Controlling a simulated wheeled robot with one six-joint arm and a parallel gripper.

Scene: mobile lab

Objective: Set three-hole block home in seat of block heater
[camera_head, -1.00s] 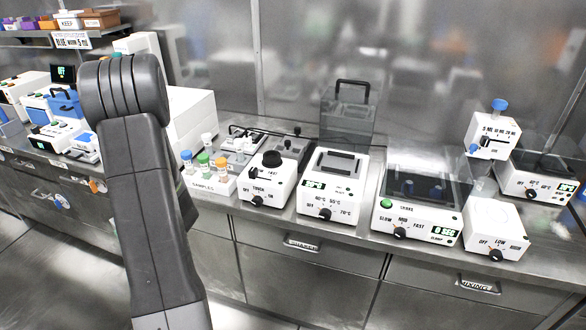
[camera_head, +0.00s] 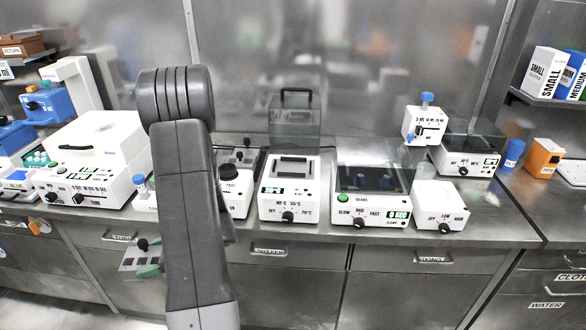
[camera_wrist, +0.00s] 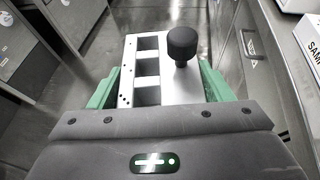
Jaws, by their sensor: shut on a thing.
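The three-hole block (camera_wrist: 182,90) is a silver metal block with square holes in a row and a black knob. My gripper (camera_wrist: 160,84) has green fingers shut on its two sides in the wrist view. In the head view the block (camera_head: 130,261) and my gripper (camera_head: 146,259) are low at the left, in front of the drawers and below the bench top, partly behind my arm. The block heater (camera_head: 290,205) is the white box with a 40, 55 and 70 °C dial. The dark, slotted seat (camera_head: 292,168) on its top shows no block.
A clear cover with a black handle (camera_head: 295,122) stands behind the heater. A knobbed white device (camera_head: 236,190) is to its left, a shaker (camera_head: 372,205) to its right. A white hot plate (camera_head: 440,205) is farther right. The bench's front strip is narrow.

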